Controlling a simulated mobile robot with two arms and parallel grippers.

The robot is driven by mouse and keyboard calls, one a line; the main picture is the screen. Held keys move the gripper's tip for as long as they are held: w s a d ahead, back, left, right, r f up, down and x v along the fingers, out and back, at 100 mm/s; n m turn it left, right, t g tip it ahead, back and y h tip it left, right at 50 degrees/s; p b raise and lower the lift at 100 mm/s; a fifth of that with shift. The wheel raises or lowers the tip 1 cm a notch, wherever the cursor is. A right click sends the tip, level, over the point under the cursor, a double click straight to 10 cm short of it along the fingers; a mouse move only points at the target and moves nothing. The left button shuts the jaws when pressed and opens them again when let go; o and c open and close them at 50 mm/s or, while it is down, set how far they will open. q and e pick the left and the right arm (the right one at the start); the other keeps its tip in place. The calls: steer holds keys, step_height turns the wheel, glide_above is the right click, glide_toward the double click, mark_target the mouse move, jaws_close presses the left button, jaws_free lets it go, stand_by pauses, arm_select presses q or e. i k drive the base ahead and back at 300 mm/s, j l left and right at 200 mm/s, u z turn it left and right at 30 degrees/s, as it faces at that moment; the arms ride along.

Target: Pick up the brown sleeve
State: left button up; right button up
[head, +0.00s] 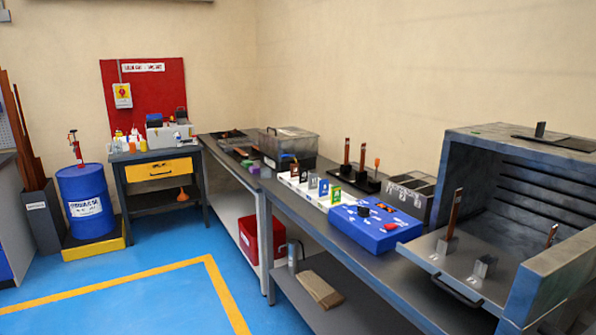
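A row of small upright coloured pieces stands on a white holder (308,194) on the long grey bench. The one at the far left end of the row is dark brown (294,169) and looks like the brown sleeve, though it is too small to be sure. Beside it to the right stand a grey piece (313,179), a blue piece (324,187) and a green piece (335,195). Neither of my grippers is in view, and nothing is seen touching the row.
A blue control box (375,225) with a black knob sits right of the holder. Behind are a dark stand with copper bars (362,165) and a clear-lidded box (288,142). A large grey oven-like chamber (470,165) with a pulled-out tray fills the right. Blue floor in front is clear.

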mark_target(294, 166)
steer(key=i+j+z, duration=0.25)
steer(key=i+j, duration=0.4)
steer(key=i+j+z, duration=0.3)
steer(key=i+j, duration=0.4)
steer(key=j, duration=0.1)
